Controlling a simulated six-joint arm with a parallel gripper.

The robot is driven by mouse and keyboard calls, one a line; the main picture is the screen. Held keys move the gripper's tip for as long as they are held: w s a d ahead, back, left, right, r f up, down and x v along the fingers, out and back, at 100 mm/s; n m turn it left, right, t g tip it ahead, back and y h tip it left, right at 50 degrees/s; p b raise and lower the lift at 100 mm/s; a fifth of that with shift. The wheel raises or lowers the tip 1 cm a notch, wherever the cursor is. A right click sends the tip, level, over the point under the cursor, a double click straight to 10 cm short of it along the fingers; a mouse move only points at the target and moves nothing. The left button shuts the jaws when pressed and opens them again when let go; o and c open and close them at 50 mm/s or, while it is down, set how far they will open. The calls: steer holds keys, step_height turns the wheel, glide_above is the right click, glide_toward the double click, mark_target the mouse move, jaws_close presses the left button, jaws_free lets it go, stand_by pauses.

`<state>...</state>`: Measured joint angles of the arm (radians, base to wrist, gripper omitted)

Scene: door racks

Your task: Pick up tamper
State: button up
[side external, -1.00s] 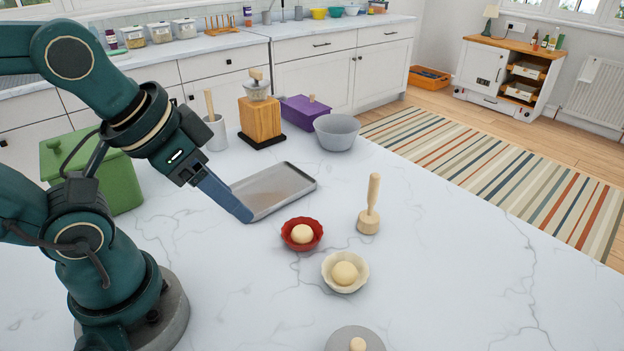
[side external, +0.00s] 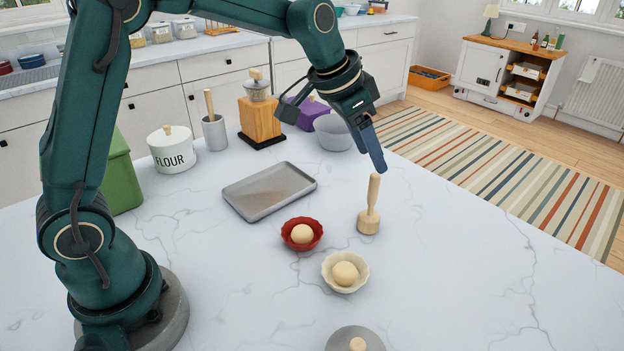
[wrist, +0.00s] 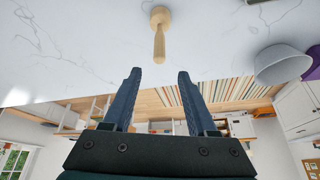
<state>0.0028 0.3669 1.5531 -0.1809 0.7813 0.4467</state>
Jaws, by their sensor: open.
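The wooden tamper (side external: 369,208) stands upright on the marble counter, with its round base down and its handle up. My gripper (side external: 381,168) is above and close to the top of the tamper's handle in the side view. In the wrist view the tamper (wrist: 160,30) is ahead of my gripper (wrist: 157,75), lined up with the gap between the two fingers. The fingers are apart and nothing is between them. From the side only one finger shows clearly.
A red bowl (side external: 289,240) and a cream bowl (side external: 332,283), each with a dough ball, sit in front of the tamper. A baking tray (side external: 268,190) lies left. A grey bowl (side external: 333,133) stands behind. A grey lid (side external: 337,340) is at the front edge.

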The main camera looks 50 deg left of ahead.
mark_target(371, 178)
steer(key=shift+g, duration=0.5)
steer(key=x, duration=0.4)
steer(key=s+x, duration=0.1)
steer(key=x, duration=0.1)
steer(key=shift+w+a+f, duration=0.1)
steer(key=shift+a+f, duration=0.05)
steer(key=shift+f, duration=0.4)
steer(key=shift+w+f, duration=0.3)
steer(key=shift+f, duration=0.35)
jaws_close()
